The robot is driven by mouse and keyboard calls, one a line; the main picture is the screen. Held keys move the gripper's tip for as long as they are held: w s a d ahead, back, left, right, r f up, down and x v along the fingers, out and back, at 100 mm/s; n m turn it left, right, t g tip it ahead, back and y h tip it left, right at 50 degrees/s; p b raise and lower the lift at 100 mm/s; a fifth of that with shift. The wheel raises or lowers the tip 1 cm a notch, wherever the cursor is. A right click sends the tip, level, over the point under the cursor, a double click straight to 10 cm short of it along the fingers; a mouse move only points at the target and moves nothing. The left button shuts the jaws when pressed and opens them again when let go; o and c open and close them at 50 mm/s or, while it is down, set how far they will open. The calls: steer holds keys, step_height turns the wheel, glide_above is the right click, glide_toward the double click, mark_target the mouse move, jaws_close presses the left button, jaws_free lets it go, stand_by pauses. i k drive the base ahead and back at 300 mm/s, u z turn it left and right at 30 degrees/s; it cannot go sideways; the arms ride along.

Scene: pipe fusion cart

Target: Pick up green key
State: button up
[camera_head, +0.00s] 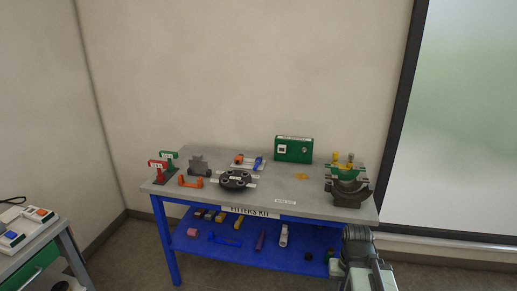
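A green key-like piece (169,157) with a pale label stands at the back left corner of the grey-topped table. It is upright, just behind and right of a similar red piece (158,165) on a dark base. The red piece partly covers its lower part. Part of my arm shows at the bottom right, in front of the table's right end and far from the green piece. I cannot make out any gripper fingers there.
The table (262,201) also holds a grey block (199,166), an orange handle (190,182), a round black fixture (235,180), a green box (293,149) and a clamp (347,187). Its blue lower shelf (205,246) carries several small parts. Another bench (40,244) stands at left.

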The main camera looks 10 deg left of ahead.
mark_target(170, 155)
steer(key=u, duration=0.25)
steer(key=i, duration=0.95)
steer(key=u, duration=0.55)
steer(key=k, duration=0.7)
steer(key=u, duration=0.2)
steer(key=i, duration=0.7)
steer(key=z, duration=0.1)
